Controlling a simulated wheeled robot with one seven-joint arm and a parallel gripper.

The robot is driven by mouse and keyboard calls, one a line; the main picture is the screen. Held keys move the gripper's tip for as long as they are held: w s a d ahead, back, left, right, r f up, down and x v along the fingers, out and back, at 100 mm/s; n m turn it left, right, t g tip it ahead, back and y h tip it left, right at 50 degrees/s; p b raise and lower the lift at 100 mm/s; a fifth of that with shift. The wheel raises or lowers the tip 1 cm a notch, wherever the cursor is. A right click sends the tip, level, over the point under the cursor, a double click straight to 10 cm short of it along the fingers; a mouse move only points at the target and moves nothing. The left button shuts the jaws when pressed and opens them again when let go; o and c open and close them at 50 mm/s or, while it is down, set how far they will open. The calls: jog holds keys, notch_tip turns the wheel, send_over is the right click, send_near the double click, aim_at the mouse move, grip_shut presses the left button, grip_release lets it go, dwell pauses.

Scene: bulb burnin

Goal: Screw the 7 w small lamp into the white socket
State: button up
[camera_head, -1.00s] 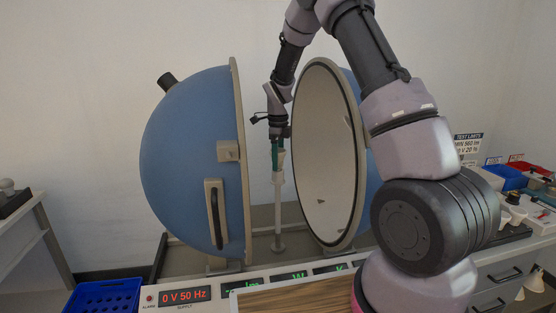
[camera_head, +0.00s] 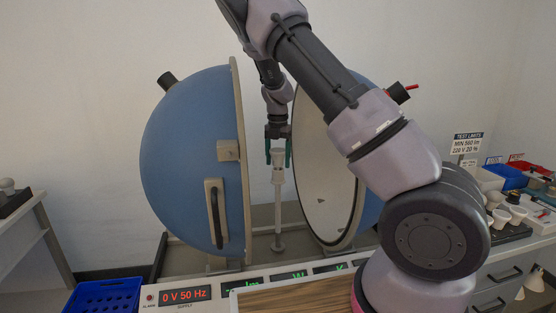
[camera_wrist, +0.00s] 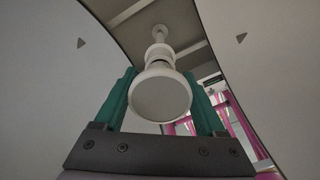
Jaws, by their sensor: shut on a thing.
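The small lamp is a pale lamp with a round flat face (camera_wrist: 160,95), between the two green fingers of my gripper (camera_head: 278,153), which is shut on it. In the head view the lamp (camera_head: 278,157) points base down above the pale socket (camera_head: 278,176) on top of a thin upright post. In the wrist view the lamp lines up with the socket (camera_wrist: 159,54) behind it. The lamp's base is hidden, so I cannot tell how deep it sits in the socket. The wattage marking is not readable.
The blue sphere stands open, its left half (camera_head: 190,160) and right half (camera_head: 325,190) close on both sides of the post. The supply display (camera_head: 185,295) reads 0 V 50 Hz. A blue crate (camera_head: 103,297) is at front left. Lamps and bins (camera_head: 512,177) crowd the right bench.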

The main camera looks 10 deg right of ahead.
jog(key=m, duration=0.2)
jog(key=shift+m, duration=0.3)
jog(key=shift+s+d+f+m, duration=0.1)
jog(key=shift+s+m, duration=0.05)
jog(key=shift+m, duration=0.45)
jog(key=o, duration=1.3)
jog(key=shift+c, duration=0.2)
